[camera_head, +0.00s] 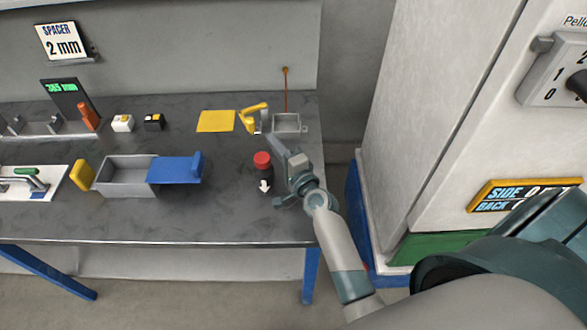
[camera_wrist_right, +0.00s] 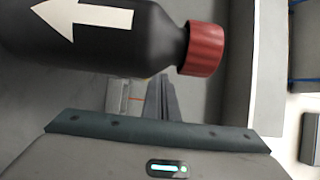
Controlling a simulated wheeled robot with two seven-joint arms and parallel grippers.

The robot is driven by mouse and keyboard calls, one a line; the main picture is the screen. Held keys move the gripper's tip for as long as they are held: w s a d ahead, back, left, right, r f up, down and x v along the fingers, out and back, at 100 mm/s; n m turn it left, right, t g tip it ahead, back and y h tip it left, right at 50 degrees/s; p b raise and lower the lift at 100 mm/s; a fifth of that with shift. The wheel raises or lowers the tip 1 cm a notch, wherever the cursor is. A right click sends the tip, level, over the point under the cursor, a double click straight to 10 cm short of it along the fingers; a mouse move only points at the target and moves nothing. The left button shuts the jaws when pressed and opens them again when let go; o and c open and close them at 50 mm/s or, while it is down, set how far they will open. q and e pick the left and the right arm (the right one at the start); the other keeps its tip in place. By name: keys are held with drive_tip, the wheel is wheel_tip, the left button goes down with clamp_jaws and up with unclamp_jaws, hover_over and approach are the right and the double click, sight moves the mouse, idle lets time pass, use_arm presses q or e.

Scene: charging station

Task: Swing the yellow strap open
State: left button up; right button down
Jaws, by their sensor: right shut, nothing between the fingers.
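A bent yellow strap-like piece (camera_head: 252,115) is at the back right of the bench, beside a small grey open tray (camera_head: 288,123). Its hinge or fastening is too small to make out. My right gripper (camera_head: 272,142) is in front of the yellow piece and apart from it, low over the bench. It is shut and empty. In the right wrist view its fingers (camera_wrist_right: 160,98) are together, with a black bottle crossing above them. My left gripper is not in view.
A yellow plate (camera_head: 215,121) lies left of the yellow piece. A grey bin (camera_head: 125,181) with a blue part (camera_head: 175,169) is further left. A white cabinet (camera_head: 445,110) stands right.

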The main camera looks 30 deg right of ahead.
drive_tip(key=s+b, duration=0.2)
drive_tip(key=s, duration=0.9)
drive_tip(key=shift+d, duration=0.25)
drive_tip(key=shift+s, duration=0.1)
